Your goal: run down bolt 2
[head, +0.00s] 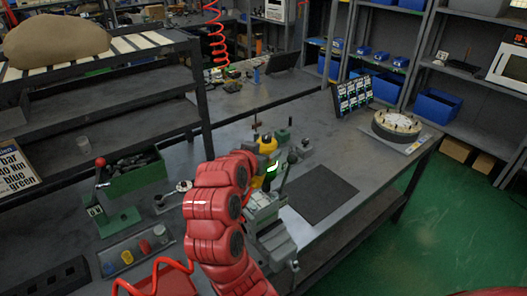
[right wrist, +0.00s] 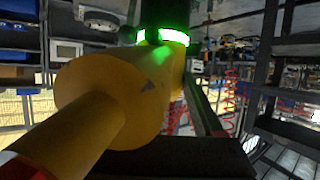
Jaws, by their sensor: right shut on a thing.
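My right arm, red, reaches over the bench from the bottom of the head view. Its gripper (head: 261,162) is shut on a yellow power tool (head: 267,145) with a lit green ring. The tool also fills much of the right wrist view (right wrist: 125,95), its ring glowing green near the top. The tool is above the back end of a grey vise-like fixture (head: 268,230). I cannot make out bolt 2 or the tool's tip; whether the tip touches anything is hidden. My left gripper is not in view.
A dark mat (head: 321,194) lies right of the fixture. A round flange (head: 397,124) sits at the far right. A small dark lever stands close by the tool.

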